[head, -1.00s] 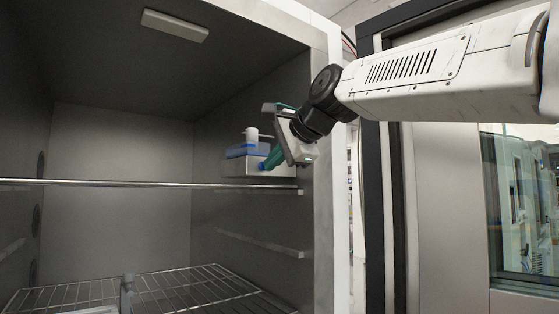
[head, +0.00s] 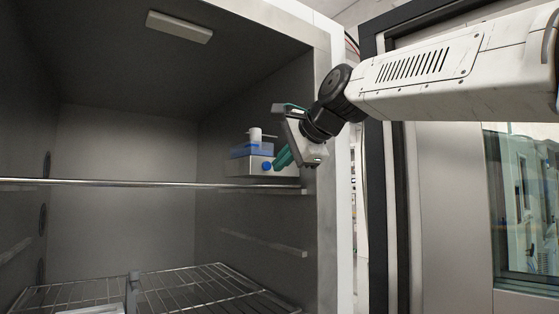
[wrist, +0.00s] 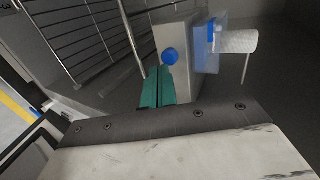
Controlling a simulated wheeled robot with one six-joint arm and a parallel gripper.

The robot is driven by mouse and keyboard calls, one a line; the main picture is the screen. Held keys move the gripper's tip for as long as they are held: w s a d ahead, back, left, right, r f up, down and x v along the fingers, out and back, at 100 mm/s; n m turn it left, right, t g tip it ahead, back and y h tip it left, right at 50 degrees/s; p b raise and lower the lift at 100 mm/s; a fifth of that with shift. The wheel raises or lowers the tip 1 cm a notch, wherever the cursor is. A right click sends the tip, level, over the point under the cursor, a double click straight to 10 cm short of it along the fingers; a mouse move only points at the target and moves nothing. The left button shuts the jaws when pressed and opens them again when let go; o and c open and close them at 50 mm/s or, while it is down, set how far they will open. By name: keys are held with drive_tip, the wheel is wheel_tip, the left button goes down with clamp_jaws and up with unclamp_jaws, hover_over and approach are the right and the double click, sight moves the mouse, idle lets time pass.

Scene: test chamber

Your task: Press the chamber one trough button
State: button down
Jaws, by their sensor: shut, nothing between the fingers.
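The trough unit (head: 240,169) is a pale box with a blue translucent trough on top, fixed at the right wall inside the chamber. Its round blue button (head: 267,166) is on the front face. The button also shows in the wrist view (wrist: 170,56), on the pale box (wrist: 184,75). My gripper (head: 280,162) has teal fingers, shut and empty. Its tips are just right of the button in the head view and just below it in the wrist view (wrist: 158,72). A small gap shows between tips and button; the button is fully visible in the wrist view.
A white cylinder (head: 255,134) stands on the trough, with a thin rod beside it. A metal bar (head: 130,183) crosses the chamber opening. A wire shelf (head: 200,285) lies lower down. The chamber's right door frame (head: 342,200) is close to my arm.

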drive_tip(key=v, duration=1.1)
drive_tip(key=shift+s+d, duration=0.15)
drive_tip(key=shift+s, duration=0.3)
drive_tip(key=s+d+f+n+g+h, duration=0.2)
drive_tip(key=d+f+n, duration=0.1)
drive_tip(key=f, duration=0.7)
drive_tip(key=s+d+f+n+g+h, duration=0.1)
drive_tip(key=s+d+f+n+g, duration=0.2)
drive_tip(key=f, duration=0.7)
drive_tip(key=s+d+f+n+g+h, duration=0.2)
drive_tip(key=s+d+f, duration=0.4)
drive_tip(key=s+f, duration=0.5)
drive_tip(key=s+d+f+n+g+h, duration=0.1)
drive_tip(key=s+d+f+n+h, duration=0.1)
drive_tip(key=s+d+f, duration=0.4)
drive_tip(key=s+f, duration=0.5)
drive_tip(key=f, duration=0.3)
drive_tip(key=shift+d+f+n+g, duration=0.15)
drive_tip(key=shift+d+n+g, duration=0.15)
drive_tip(key=shift+d+g, duration=0.1)
